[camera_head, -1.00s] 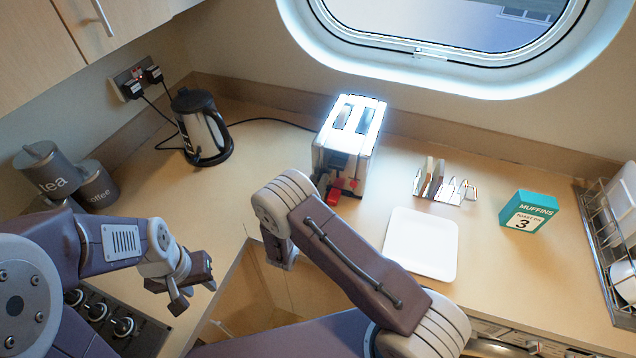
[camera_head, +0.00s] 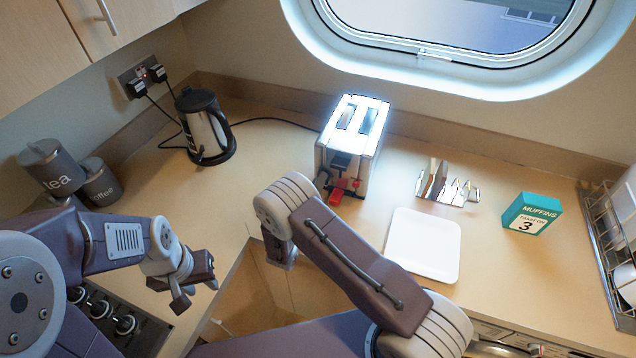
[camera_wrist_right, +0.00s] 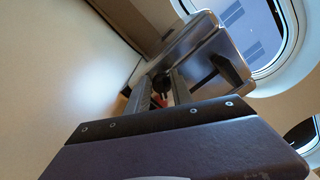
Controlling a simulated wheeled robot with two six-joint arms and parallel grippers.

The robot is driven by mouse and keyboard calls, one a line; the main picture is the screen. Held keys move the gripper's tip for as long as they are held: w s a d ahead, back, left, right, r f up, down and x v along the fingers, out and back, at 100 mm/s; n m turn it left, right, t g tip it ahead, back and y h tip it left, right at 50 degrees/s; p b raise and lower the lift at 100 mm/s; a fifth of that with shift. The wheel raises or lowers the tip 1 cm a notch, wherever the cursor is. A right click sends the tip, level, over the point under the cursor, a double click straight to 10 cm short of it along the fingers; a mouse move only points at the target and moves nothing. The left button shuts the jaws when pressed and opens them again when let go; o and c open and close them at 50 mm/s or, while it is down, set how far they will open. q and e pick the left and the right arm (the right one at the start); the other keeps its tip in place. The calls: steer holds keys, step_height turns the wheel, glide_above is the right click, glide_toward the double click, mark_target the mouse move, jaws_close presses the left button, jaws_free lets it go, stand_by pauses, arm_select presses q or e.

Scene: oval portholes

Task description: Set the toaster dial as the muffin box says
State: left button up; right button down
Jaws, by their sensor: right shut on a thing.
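The chrome toaster (camera_head: 352,135) stands against the back wall, its front facing me, with red parts (camera_head: 338,189) low on that front. The muffin box (camera_head: 532,213) is teal, stands to the right and reads "MUFFINS", "TOAST ON 3". In the right wrist view, my right gripper (camera_wrist_right: 162,80) reaches the toaster front (camera_wrist_right: 195,45). Its fingers are shut on a small dark round knob, seemingly the dial (camera_wrist_right: 160,85); its marks cannot be read. A black lever (camera_wrist_right: 228,68) is beside them. My left gripper (camera_head: 197,295) is open and empty, left of the counter's inner corner.
A kettle (camera_head: 206,128) and tea and coffee tins (camera_head: 52,166) stand on the left. A toast rack (camera_head: 447,187) and white plate (camera_head: 423,244) lie between toaster and box. A wire dish rack (camera_head: 607,255) is far right.

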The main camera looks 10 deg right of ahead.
stand_by(0.4)
steer(key=c, duration=1.1)
jaws_free()
steer(key=b+v, duration=0.2)
steer(key=v, duration=0.6)
steer(key=shift+s+a, duration=0.15)
steer(key=shift+a, duration=0.15)
steer(key=shift+s+a, duration=0.1)
steer(key=shift+s, duration=0.2)
